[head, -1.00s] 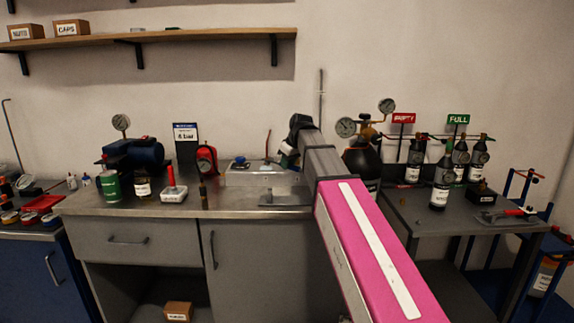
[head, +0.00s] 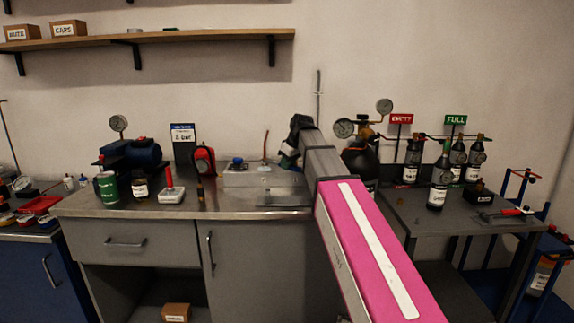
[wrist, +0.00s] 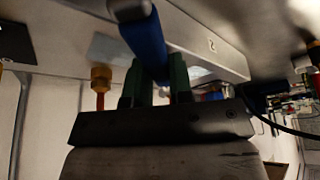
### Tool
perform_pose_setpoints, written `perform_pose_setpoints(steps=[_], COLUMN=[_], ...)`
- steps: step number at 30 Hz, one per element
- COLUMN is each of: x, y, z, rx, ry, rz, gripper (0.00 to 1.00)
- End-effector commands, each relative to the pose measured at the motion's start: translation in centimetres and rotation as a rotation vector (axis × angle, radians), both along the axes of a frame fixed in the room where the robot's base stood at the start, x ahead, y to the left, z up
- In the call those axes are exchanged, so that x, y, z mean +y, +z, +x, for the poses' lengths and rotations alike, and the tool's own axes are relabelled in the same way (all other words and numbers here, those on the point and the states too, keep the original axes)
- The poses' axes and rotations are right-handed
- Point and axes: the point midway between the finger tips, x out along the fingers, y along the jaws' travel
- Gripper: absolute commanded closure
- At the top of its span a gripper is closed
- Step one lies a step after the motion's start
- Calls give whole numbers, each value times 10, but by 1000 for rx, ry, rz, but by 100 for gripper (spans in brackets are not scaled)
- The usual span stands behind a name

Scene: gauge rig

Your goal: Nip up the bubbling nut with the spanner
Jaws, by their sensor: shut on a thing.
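My gripper (wrist: 158,88) shows in the wrist view with two dark green fingers shut on a blue bar (wrist: 145,42), which looks like the handle of the spanner. I cannot see bubbles, nor tell which nut is bubbling. In the head view my gripper (head: 289,158) is small and partly hidden by my arm, over the right end of the metal block (head: 245,179) on the bench.
The bench (head: 130,208) holds a blue compressor-like unit (head: 143,152), a green can (head: 108,186), a red device (head: 204,160) and a sign (head: 183,134). Bottles (head: 438,190) and gauges (head: 344,128) stand on the grey table at the right. A shelf (head: 180,37) hangs above.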

Motion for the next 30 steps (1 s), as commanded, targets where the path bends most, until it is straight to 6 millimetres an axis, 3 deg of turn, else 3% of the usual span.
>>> perform_pose_setpoints(steps=[30], x=[-25], y=[0], z=[-25], rx=[-1], ry=[0], rz=[1], gripper=[100])
